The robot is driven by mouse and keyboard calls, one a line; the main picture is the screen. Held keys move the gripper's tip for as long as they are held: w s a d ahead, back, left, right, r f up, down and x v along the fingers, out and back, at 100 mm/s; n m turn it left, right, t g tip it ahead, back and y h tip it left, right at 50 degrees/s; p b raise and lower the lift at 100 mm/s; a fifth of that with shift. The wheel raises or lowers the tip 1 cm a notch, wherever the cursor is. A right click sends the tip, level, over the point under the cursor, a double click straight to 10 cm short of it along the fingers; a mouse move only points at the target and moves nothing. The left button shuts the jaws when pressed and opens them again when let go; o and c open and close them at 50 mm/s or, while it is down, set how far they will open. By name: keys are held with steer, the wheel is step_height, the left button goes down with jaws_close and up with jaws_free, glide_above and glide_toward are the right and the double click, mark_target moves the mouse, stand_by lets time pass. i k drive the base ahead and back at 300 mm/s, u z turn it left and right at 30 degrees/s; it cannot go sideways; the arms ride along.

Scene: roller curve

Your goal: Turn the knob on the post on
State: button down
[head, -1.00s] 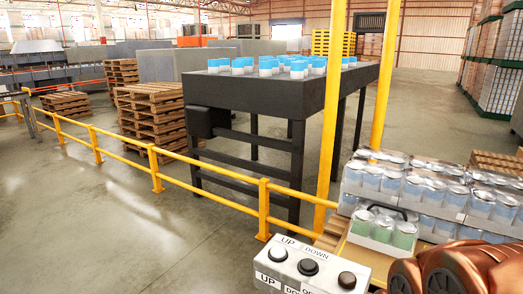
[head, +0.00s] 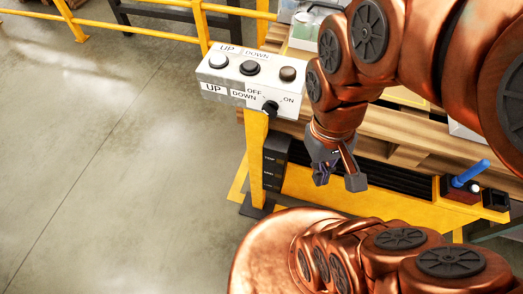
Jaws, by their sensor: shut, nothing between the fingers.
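A white control box (head: 252,78) sits on top of a yellow post (head: 257,150) in the head view. A small black knob (head: 270,108) is on its front face, between the labels OFF at its upper left and ON at its right. Which label the knob points to is too small to tell. My gripper (head: 338,178) hangs to the right of and below the knob in the picture, apart from the box. It is shut and empty.
Three round buttons (head: 249,68) are on the box top, near UP and DOWN labels. A wooden pallet (head: 400,135) and a yellow frame (head: 350,197) lie behind my gripper. A blue-handled lever (head: 470,173) is at right. The floor at left is clear.

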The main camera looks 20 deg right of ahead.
mark_target(270, 108)
steer(key=z, duration=1.9)
steer(key=k, duration=2.1)
steer(key=u, duration=2.05)
